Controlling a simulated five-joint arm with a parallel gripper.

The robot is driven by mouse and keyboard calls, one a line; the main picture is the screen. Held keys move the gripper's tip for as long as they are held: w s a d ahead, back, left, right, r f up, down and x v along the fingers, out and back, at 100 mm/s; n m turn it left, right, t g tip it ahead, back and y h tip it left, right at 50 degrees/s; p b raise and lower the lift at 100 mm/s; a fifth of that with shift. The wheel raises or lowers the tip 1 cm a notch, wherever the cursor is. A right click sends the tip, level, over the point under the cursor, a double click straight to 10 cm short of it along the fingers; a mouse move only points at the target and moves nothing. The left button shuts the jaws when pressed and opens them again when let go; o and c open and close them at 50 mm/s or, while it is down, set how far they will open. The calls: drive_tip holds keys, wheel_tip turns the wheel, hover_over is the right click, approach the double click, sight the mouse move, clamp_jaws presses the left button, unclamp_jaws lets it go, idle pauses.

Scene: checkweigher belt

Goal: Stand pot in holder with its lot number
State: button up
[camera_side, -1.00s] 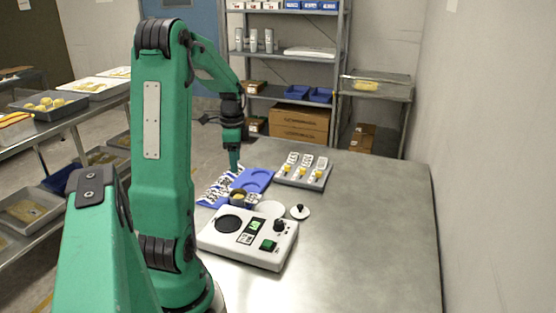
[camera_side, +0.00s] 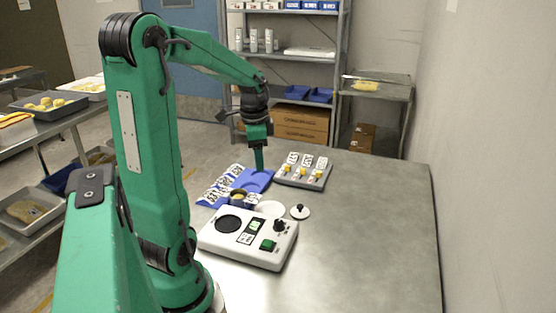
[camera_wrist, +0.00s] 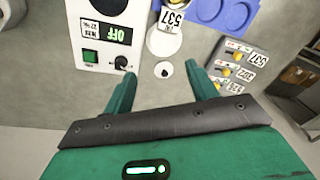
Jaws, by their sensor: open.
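A small pot (camera_side: 238,196) with yellowish contents stands behind the white weighing unit, by the blue pieces. In the wrist view the pot (camera_wrist: 176,4) is cut by the top edge; a tag by it looks like 537. A grey holder block (camera_side: 303,172) with several number cards and yellow parts stands at the back; one card in the wrist view (camera_wrist: 258,57) also looks like 537. My gripper (camera_wrist: 161,88) is open, its fingers apart with nothing between them. In the side view my gripper (camera_side: 259,164) is above the blue tray, left of the holder block.
The white weighing unit (camera_side: 213,241) has a dark round plate, a display and a green button. A blue tray (camera_side: 262,178) with round recesses, a white disc (camera_side: 270,207) and a black-knobbed white piece (camera_side: 300,212) lie nearby. The table's right side is clear.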

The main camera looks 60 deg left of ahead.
drive_tip(key=s+d+r+n+t, duration=0.1)
drive_tip(key=s+d+r+t, duration=0.1)
drive_tip(key=d, duration=1)
drive_tip(key=s+d+r+n+t+h, duration=0.1)
drive_tip(key=s+d+r+n+t, duration=0.1)
drive_tip(key=d, duration=1)
drive_tip(key=shift+s+r+t, duration=0.3)
drive_tip(key=shift+r, duration=0.35)
